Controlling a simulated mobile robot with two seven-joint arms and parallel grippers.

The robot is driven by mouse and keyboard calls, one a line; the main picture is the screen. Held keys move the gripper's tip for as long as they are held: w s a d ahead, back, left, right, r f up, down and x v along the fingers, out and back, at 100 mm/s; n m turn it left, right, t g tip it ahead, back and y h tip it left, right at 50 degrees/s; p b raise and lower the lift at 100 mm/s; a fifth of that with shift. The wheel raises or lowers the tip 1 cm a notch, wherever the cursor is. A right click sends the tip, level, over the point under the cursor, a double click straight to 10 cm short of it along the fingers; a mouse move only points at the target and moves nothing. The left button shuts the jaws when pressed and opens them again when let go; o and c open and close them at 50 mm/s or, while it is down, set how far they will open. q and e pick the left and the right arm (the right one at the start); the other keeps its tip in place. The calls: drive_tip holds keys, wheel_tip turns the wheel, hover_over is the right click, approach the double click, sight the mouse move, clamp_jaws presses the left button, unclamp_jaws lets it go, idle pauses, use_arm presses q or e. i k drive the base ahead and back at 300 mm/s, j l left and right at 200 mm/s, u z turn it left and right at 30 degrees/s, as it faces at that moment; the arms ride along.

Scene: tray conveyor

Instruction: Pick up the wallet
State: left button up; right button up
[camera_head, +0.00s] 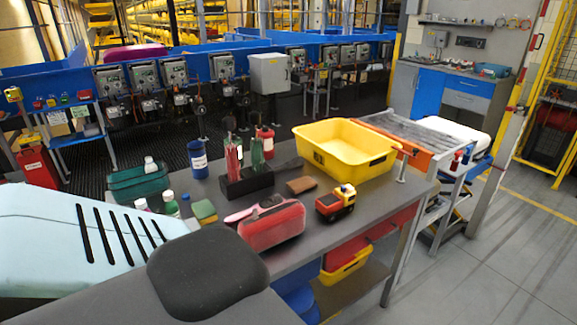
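A small brown wallet (301,184) lies flat on the grey table (385,208), near the middle of its top. It sits between the black bottle holder (246,184) on its left and the yellow tray (345,150) behind and to its right. Nothing appears to lie on it or cover it. Neither of my grippers shows in the head view, so I cannot see what they hold.
A red and yellow toy truck (336,203) stands in front of the wallet to the right. A red case (272,226) lies in front to the left. A blue cup (198,158), green tray (138,184) and green sponge (205,212) are further left. An orange-sided roller conveyor (420,128) adjoins at right.

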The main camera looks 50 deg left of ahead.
sight(298, 185)
drive_tip(key=i+u, duration=0.75)
drive_tip(key=u, duration=0.25)
drive_tip(key=i+l+u, duration=0.3)
drive_tip(key=u, duration=0.2)
drive_tip(key=i+l+u, duration=0.35)
drive_tip(key=u, duration=0.15)
drive_tip(key=l, duration=0.05)
